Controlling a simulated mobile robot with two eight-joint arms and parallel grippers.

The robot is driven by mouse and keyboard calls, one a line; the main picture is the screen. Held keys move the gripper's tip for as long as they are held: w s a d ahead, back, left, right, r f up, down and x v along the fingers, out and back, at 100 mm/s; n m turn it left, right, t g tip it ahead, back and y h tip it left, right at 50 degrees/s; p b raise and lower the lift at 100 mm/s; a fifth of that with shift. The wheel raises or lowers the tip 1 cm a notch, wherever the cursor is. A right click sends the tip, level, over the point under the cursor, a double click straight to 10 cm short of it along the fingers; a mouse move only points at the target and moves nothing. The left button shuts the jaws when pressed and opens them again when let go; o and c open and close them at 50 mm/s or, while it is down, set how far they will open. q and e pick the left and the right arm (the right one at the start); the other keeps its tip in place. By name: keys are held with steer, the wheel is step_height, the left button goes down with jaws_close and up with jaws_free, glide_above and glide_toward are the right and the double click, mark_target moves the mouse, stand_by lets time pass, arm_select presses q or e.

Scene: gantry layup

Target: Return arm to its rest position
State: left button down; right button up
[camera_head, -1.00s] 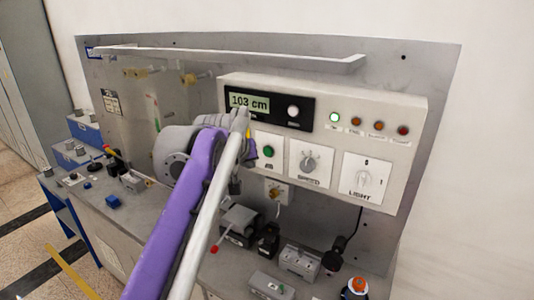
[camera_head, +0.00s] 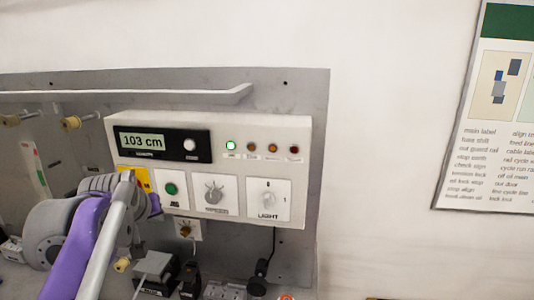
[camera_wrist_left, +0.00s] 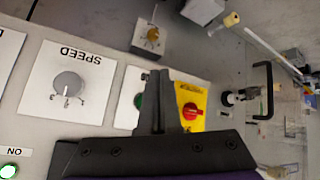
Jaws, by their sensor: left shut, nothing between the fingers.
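My left arm, purple and pale grey, comes in from the lower left of the head view. Its gripper (camera_head: 152,203) is in front of the lower left corner of the white control panel (camera_head: 255,129), partly covering a yellow plate (camera_head: 141,180). In the left wrist view the dark fingers (camera_wrist_left: 164,78) are together with nothing between them. They overlap the green button (camera_wrist_left: 139,101) and sit beside the red knob (camera_wrist_left: 192,111) on its yellow plate. I cannot tell if they touch the panel. My right gripper is not in view.
The panel has a display reading 103 cm (camera_head: 143,141), a speed knob (camera_head: 214,191) and a light switch (camera_head: 268,199). A grey rail (camera_head: 220,97) juts out above. Small devices (camera_head: 157,267) stand below. A poster (camera_head: 488,120) hangs on the otherwise bare wall at right.

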arm_select(q)
steer(key=s+d+f+m+g, duration=0.1)
steer(key=s+d+f+m, duration=0.1)
steer(key=s+d+f, duration=0.2)
steer(key=s+d+f+m+g+h, duration=0.1)
steer(key=s+d+f, duration=0.4)
steer(key=s+f, duration=0.6)
steer(key=s+d+f+m+g+h, duration=0.1)
steer(key=s+d+f+m, duration=0.2)
steer(key=s+f, duration=0.5)
step_height(320, 180, down, 6)
steer(key=shift+d+r, duration=0.15)
steer(key=shift+d, duration=0.55)
